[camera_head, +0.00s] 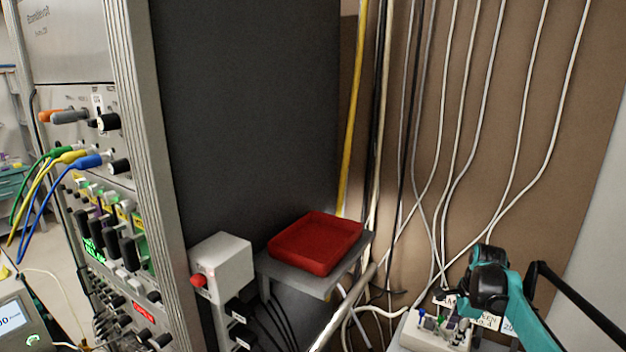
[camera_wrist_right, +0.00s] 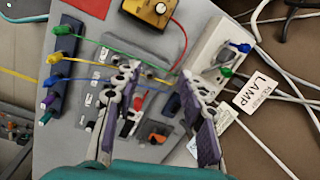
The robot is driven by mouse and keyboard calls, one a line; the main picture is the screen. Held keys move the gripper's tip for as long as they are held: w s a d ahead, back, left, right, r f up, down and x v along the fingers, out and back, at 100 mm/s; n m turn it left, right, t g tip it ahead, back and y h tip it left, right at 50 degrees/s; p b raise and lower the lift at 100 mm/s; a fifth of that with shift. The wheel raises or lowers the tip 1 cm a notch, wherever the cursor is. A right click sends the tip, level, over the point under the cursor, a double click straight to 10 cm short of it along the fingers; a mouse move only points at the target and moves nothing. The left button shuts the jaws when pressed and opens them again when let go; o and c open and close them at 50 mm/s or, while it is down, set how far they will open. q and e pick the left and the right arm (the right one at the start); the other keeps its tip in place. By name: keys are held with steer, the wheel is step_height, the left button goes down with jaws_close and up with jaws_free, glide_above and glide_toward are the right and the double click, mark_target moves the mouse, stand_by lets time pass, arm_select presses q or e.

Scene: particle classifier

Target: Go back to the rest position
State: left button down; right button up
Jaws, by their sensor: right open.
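My right gripper (camera_head: 458,335) is low at the right in the head view, at the end of my teal and black arm, and only partly visible there. In the right wrist view its two grey-purple fingers (camera_wrist_right: 158,85) are spread apart with nothing held between them. They are above a grey surface (camera_wrist_right: 205,20) with cables and small parts. I cannot tell how far above it they are. My left gripper is in neither view.
A red tray (camera_head: 316,242) sits on a small grey shelf (camera_head: 318,281) beside a white box (camera_head: 222,262) with a red button. An instrument rack (camera_head: 152,150) stands left; cables hang behind. In the wrist view, a white power strip (camera_wrist_right: 213,48), yellow device (camera_wrist_right: 152,10) and blue strip (camera_wrist_right: 62,65) surround the fingers.

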steer(key=s+a+r+n+t+h, duration=0.1)
steer(key=s+a+r+n+t, duration=0.1)
steer(key=s+a+n, duration=0.6)
steer(key=s+a+r+n+t, duration=0.2)
steer(key=s+a+n, duration=0.45)
steer(key=s, duration=0.25)
steer(key=s+a+f+n+t, duration=0.1)
steer(key=s+a+f+n, duration=0.1)
steer(key=s+n, duration=0.1)
steer(key=s+a+f+n+b, duration=0.1)
steer(key=s+a+f+n, duration=0.1)
steer(key=s, duration=0.3)
steer(key=shift+s+f+n+t, duration=0.3)
steer(key=shift+f+n+t, duration=0.1)
steer(key=shift+f+n, duration=0.4)
steer(key=shift+a+r, duration=0.1)
